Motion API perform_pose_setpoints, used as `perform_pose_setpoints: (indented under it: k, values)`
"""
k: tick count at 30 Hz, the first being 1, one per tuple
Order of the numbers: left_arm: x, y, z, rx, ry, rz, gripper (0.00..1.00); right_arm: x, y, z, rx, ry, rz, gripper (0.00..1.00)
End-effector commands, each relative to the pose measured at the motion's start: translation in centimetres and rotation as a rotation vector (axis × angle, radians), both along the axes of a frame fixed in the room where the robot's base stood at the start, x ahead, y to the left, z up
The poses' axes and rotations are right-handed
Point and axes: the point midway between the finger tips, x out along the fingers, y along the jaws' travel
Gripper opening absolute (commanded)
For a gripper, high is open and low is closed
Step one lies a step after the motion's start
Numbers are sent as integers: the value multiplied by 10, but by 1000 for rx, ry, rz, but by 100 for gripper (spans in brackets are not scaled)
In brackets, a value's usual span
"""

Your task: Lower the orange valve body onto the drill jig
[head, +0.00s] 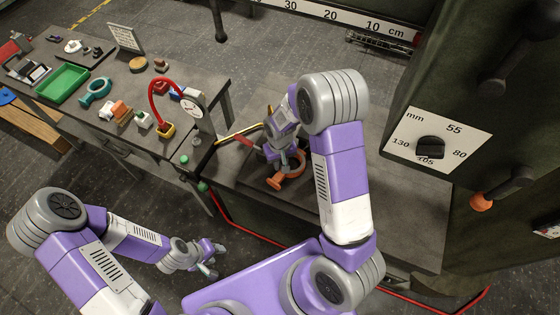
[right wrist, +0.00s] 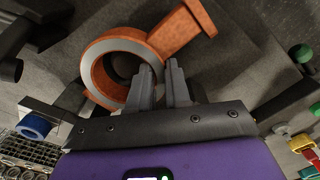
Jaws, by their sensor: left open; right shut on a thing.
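The orange valve body (head: 275,183) is a ring with a side stub, over the dark machine table in the head view. In the right wrist view the ring of the valve body (right wrist: 100,75) is left of centre and its stub points to the upper right. My right gripper (head: 285,160) is shut on the ring's wall, one finger inside the ring and one outside. A dark flat plate (head: 258,193) lies under it, perhaps the drill jig; I cannot tell whether the valve body touches it. My left gripper (head: 209,267) is open and empty, low over the floor.
A dark machine column with a dial (head: 430,148) stands at the right. A bench at the left carries a green tray (head: 62,84), a teal casting (head: 95,92), a gauge (head: 192,105) and small parts. The machine table (head: 410,215) is bare at right.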

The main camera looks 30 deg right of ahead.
Motion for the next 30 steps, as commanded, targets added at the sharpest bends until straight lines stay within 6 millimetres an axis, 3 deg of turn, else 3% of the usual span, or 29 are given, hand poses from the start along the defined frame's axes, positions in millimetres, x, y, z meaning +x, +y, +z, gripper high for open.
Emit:
perform_pose_setpoints:
  k: [17, 30]
  values:
    - [0, 0, -2, 0, 0, 0, 43, 1, 0, -1, 0, -4, 0, 0]
    - [0, 0, -11, 0, 0, 0, 43, 1, 0, -12, 0, -4, 0, 0]
